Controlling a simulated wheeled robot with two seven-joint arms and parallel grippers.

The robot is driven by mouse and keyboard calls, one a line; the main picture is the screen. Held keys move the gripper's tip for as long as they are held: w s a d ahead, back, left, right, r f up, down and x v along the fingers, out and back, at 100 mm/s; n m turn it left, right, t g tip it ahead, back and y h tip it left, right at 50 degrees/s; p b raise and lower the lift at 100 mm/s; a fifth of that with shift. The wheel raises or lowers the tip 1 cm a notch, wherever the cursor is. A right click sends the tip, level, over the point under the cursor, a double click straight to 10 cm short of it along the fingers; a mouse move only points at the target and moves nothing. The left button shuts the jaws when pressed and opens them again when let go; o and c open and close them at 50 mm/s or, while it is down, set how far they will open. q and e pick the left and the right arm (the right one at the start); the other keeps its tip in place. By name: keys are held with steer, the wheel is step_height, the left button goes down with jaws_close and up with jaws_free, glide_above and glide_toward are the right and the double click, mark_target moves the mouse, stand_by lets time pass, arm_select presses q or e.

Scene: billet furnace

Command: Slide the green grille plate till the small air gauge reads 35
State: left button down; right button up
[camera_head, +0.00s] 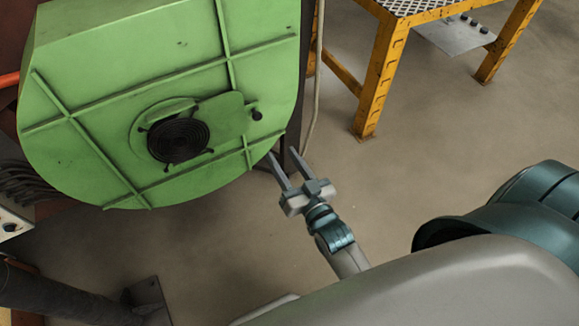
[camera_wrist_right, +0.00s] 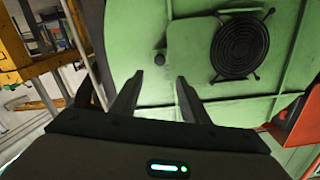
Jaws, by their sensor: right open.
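The green grille plate (camera_head: 229,112) lies on the face of a large green housing, beside a round black grille (camera_head: 178,141). A small dark knob (camera_head: 256,115) sits at the plate's right end. The wrist view is turned over, so there the knob (camera_wrist_right: 160,57) is at the left end of the plate (camera_wrist_right: 190,52) and the grille (camera_wrist_right: 240,47) is to its right. My right gripper (camera_head: 281,153) is open and empty, below and to the right of the knob, apart from it. In the wrist view the knob appears between and beyond its fingertips (camera_wrist_right: 160,77). I see no air gauge. My left gripper is out of view.
A yellow steel table (camera_head: 378,78) stands at the back right. A thin pale pipe (camera_head: 317,75) runs down beside the housing. A dark pipe-like part (camera_head: 65,295) lies at lower left. The grey floor (camera_head: 440,125) between the housing and the table is mostly clear.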

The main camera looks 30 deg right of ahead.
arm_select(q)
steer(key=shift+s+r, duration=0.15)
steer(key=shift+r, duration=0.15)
arm_select(e)
steer(key=s, duration=0.2)
steer(key=shift+s, duration=0.3)
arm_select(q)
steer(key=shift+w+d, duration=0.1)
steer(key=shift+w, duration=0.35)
